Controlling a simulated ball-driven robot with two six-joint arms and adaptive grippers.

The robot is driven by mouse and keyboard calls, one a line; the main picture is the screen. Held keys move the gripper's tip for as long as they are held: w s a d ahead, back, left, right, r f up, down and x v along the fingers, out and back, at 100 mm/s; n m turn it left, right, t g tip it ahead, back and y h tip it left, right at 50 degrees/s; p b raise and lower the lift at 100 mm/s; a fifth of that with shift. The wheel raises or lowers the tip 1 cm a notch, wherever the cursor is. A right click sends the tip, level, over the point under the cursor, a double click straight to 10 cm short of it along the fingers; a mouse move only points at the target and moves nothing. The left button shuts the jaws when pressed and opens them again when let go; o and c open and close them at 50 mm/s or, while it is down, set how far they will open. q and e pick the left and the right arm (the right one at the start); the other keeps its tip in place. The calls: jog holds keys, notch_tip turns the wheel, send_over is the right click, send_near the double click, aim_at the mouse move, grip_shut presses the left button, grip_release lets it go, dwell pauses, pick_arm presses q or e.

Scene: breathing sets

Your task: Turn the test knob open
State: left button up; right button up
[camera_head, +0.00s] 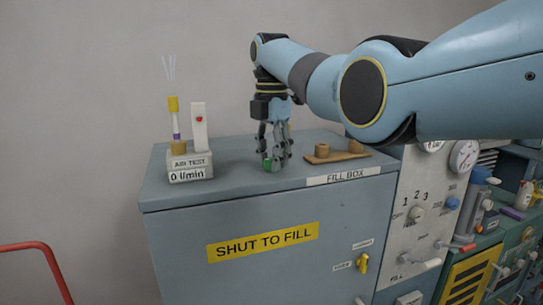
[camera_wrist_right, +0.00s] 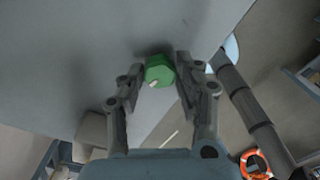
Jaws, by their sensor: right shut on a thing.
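The green test knob (camera_head: 272,164) stands on the grey top of the fill box (camera_head: 235,165). My right gripper (camera_head: 273,160) points down at it from above, shut on the knob. In the right wrist view the knob (camera_wrist_right: 159,70) sits between the fingertips of my right gripper (camera_wrist_right: 160,76). Its pale pointer (camera_wrist_right: 153,85) points to the lower left there. The fingers hide part of the knob in the head view. The air test gauge (camera_head: 190,168) stands at the left of the box top and reads 0 l/min. My left gripper is out of view.
A wooden holder (camera_head: 335,157) with round pieces lies right of my gripper on the box top. The box front has a yellow latch (camera_head: 363,263) and a "SHUT TO FILL" label (camera_head: 262,242). A panel with dials (camera_head: 417,212) stands to the right.

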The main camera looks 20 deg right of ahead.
aim_at(271, 159)
jog(key=shift+r+n, duration=0.15)
jog(key=shift+n, duration=0.35)
jog(key=o, duration=1.1)
jog(key=shift+o, duration=0.2)
jog(key=shift+r, duration=0.15)
notch_tip(271, 159, up, 12)
jog(key=shift+f, duration=0.25)
jog(key=shift+f, duration=0.1)
